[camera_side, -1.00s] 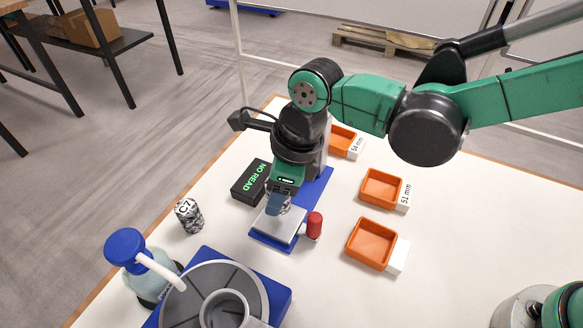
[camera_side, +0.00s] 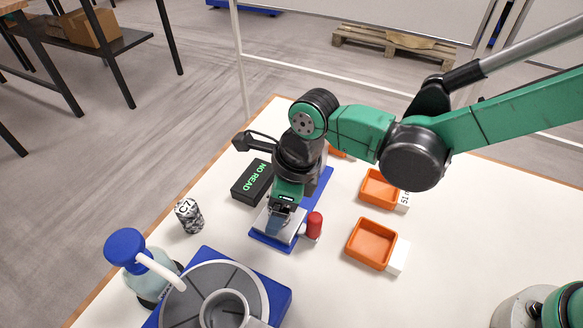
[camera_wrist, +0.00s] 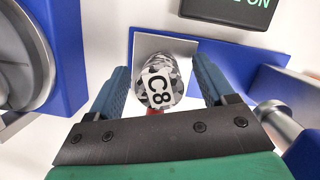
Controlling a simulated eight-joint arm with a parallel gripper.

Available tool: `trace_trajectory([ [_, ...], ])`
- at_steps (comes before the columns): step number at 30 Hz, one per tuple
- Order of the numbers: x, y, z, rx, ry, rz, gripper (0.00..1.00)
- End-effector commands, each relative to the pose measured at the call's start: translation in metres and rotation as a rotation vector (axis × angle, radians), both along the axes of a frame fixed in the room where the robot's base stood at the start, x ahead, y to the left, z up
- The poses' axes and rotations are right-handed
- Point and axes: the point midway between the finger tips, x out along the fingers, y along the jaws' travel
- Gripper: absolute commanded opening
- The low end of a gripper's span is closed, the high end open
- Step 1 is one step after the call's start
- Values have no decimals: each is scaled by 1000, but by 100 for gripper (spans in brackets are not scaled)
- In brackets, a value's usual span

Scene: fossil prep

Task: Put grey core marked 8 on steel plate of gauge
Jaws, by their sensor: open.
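The grey speckled core marked C8 (camera_wrist: 158,82) shows in the wrist view over the steel plate (camera_wrist: 148,43) of the gauge, and it seems to rest there. My gripper (camera_wrist: 163,88) is open, with one blue finger on each side of the core and a visible gap on both sides. In the side view my gripper (camera_side: 279,228) is low over the steel plate (camera_side: 262,223), and its fingers mostly hide the core. The gauge's blue base (camera_side: 322,188) runs behind the gripper.
A red knob (camera_side: 314,222) stands right beside the plate. Core C7 (camera_side: 189,217) stands at left. Orange trays (camera_side: 371,243) lie to the right. A blue-topped bottle (camera_side: 127,249) and a grey round device (camera_side: 248,280) are in front.

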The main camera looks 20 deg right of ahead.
Motion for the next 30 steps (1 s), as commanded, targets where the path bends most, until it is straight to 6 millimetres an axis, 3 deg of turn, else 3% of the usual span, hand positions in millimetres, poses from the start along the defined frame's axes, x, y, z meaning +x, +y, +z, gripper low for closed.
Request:
trace_trajectory([
  [8, -2, -5, 23, 0, 0, 0, 76],
  [21, -12, -23, 104, 0, 0, -1, 76],
  [30, -14, -27, 119, 0, 0, 0, 76],
])
